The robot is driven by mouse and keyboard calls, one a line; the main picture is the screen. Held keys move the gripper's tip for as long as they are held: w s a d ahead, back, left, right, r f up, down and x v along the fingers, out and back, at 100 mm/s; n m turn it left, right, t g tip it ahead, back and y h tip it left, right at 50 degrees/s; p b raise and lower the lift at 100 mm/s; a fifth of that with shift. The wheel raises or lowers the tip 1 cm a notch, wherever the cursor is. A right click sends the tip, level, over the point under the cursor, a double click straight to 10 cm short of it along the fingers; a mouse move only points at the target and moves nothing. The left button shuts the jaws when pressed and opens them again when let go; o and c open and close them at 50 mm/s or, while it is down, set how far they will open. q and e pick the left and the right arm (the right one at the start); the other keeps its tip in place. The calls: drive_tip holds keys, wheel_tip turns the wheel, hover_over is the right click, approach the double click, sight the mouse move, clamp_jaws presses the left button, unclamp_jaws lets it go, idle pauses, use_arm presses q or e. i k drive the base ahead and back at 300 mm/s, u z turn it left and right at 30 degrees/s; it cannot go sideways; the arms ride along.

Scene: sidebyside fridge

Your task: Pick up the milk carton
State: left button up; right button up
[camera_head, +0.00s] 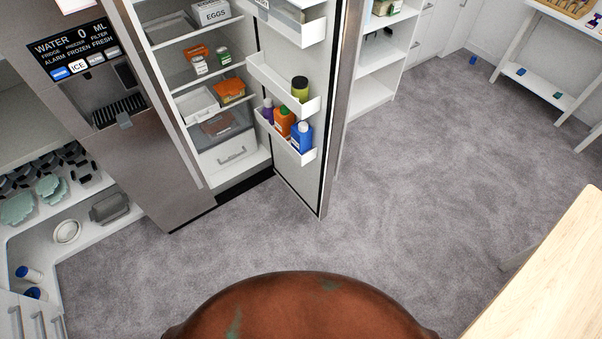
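I cannot pick out a milk carton for certain in the head view. The side-by-side fridge has its right door (292,130) standing open, and its left door (130,140) with the dispenser is shut. The lower door bin (290,143) holds a purple bottle (267,110), an orange container (284,121) and a blue container (301,137) with a white label. A green-yellow jar (299,89) stands in the bin above. Neither of my grippers is in view.
An egg box (211,12), small cartons and an orange tub (229,91) sit on the inner shelves. Grey carpet (400,190) lies clear before the fridge. A pale wooden tabletop (560,280) is at lower right. Open shelves (100,232) stand at left.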

sight(302, 142)
drive_tip(key=u, duration=1)
drive_tip(key=i, duration=1.75)
drive_tip(key=z, duration=0.7)
